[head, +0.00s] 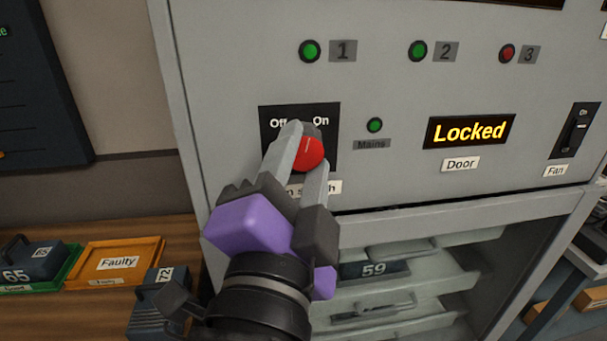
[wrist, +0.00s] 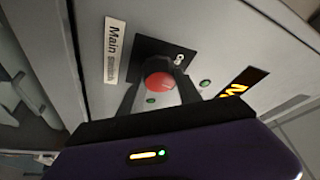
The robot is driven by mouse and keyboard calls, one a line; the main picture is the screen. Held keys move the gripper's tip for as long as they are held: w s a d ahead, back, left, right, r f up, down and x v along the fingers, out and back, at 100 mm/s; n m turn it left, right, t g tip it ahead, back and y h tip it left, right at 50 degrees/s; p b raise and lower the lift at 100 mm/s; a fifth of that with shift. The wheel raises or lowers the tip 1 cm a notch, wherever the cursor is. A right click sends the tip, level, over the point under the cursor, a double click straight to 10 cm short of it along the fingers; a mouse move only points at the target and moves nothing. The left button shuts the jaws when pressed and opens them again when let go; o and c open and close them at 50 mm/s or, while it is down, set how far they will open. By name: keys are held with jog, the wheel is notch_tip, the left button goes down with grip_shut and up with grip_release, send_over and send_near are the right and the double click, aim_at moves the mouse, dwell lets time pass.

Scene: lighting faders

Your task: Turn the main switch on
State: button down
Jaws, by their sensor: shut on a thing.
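The main switch is a red round knob (head: 308,154) on a black plate (head: 272,116) marked "Off" and "On", on the grey cabinet front. The white line on the knob tilts up and slightly right, toward "On". My gripper (head: 301,150) is shut on the knob, with one finger on each side. The wrist view shows the red knob (wrist: 160,81) between the two fingertips and the "Main" label (wrist: 115,50) beside the plate. My fingers hide part of the plate and of the label below it.
A green "Mains" lamp (head: 375,125) is right of the switch. A display (head: 468,132) reads "Locked" above "Door". A fan switch (head: 575,130) is at far right. Trays (head: 113,264) and boxes lie on the left bench.

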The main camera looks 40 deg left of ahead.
jog(key=m+h, duration=0.1)
jog(key=m, duration=0.2)
jog(key=shift+r+m+g, duration=0.1)
jog(key=shift+m+g, duration=0.2)
jog(key=shift+m, duration=0.1)
jog(key=shift+m+g+h+b, duration=0.35)
jog(key=shift+m+g+h, duration=0.15)
jog(key=shift+m, duration=0.9)
jog(key=c, duration=0.8)
grip_release()
jog(key=shift+c, duration=0.2)
jog(key=b+v, duration=0.1)
jog(key=v, duration=0.6)
jog(key=shift+s+d, duration=0.15)
jog(key=shift+s, duration=0.25)
